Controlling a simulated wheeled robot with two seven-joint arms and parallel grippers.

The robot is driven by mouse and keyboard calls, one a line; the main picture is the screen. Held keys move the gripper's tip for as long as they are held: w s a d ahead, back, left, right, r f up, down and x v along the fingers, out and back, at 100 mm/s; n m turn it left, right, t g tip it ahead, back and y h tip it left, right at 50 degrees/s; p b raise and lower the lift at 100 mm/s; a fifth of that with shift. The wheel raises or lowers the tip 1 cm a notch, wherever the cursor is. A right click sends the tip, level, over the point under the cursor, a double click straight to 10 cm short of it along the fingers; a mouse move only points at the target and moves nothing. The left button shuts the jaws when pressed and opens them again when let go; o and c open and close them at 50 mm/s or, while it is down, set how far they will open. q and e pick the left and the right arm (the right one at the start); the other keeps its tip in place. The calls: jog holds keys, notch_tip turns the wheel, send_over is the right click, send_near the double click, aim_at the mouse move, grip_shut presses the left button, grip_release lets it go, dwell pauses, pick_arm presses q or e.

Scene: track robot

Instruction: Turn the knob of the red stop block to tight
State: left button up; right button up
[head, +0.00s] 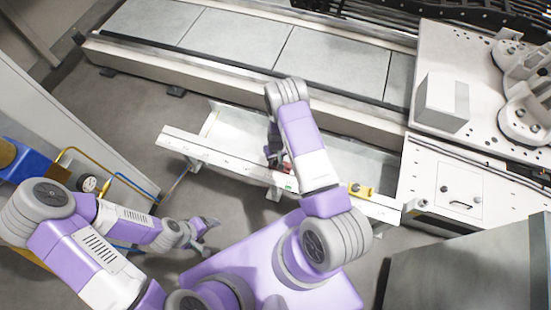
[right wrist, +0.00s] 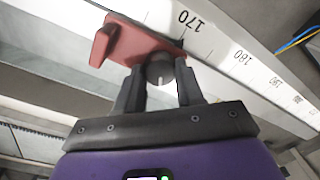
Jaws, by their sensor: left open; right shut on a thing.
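The red stop block (right wrist: 138,45) sits on the white scale rail (right wrist: 215,60) near the 170 mark in the right wrist view. Its round grey knob (right wrist: 160,69) has a short light mark on its face. My right gripper (right wrist: 159,82) is shut on the knob, one dark finger on each side. In the head view the red stop block (head: 287,165) shows only as a small patch beside my right gripper (head: 274,154), partly hidden by my arm. My left gripper (head: 208,222) is open and empty, above the floor and apart from the rail.
A yellow stop block (head: 359,190) sits on the same rail further right. Behind the rail lies a light trough (head: 235,130). A white cabinet (head: 455,190) closes the right end. A blue and yellow unit with a gauge (head: 89,184) stands at the left.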

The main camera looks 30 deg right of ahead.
jog(key=m, duration=0.6)
jog(key=shift+s, duration=0.1)
jog(key=m, duration=1.1)
jog(key=shift+s+m+h, duration=0.1)
jog(key=shift+m+h, duration=0.3)
jog(key=m, duration=0.5)
jog(key=shift+m+p, duration=0.3)
jog(key=o, duration=1)
jog(key=shift+o, duration=0.2)
